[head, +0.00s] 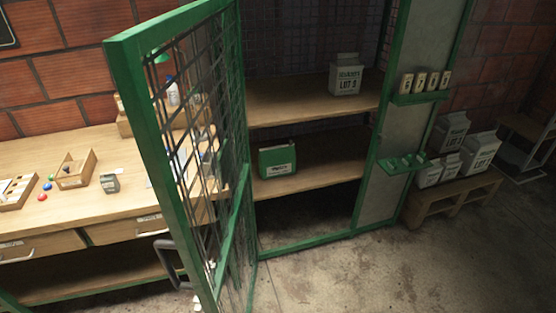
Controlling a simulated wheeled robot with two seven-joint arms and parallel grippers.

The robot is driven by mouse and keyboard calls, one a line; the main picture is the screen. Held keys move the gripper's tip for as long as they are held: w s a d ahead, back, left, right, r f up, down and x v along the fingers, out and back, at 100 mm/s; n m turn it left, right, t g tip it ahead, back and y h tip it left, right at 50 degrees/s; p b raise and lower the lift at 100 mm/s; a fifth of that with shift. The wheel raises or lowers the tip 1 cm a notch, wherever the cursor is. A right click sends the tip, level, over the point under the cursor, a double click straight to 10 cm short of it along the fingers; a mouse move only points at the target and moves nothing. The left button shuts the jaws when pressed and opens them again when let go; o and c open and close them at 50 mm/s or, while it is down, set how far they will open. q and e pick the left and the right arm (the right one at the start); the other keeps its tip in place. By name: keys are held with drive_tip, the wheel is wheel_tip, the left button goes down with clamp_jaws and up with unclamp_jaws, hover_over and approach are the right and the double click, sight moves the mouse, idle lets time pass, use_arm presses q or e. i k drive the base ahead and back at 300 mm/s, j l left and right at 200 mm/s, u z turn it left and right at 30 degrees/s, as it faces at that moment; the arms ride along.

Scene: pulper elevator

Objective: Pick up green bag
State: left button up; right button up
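A small green bag (277,160) with a white label stands upright on the lower visible wooden shelf (325,170) of the green-framed cabinet, near the shelf's left end. The cabinet's mesh door (180,150) stands open toward me, just left of the bag. The bag's front is in plain view. Neither of my grippers can be made out clearly; a dark grey curved piece (172,262) and small white bits show low behind the door, and I cannot tell what they are.
A grey bag (346,79) marked LOT 3 stands on the upper shelf (290,105). Grey bags (482,152) sit on a low wooden stand (455,196) at right. A workbench (50,215) with a wooden box (76,172) is at left. The concrete floor (350,270) ahead is clear.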

sight(276, 161)
drive_tip(key=l, duration=0.2)
drive_tip(key=i+l+z, duration=0.25)
drive_tip(key=i+l, duration=0.6)
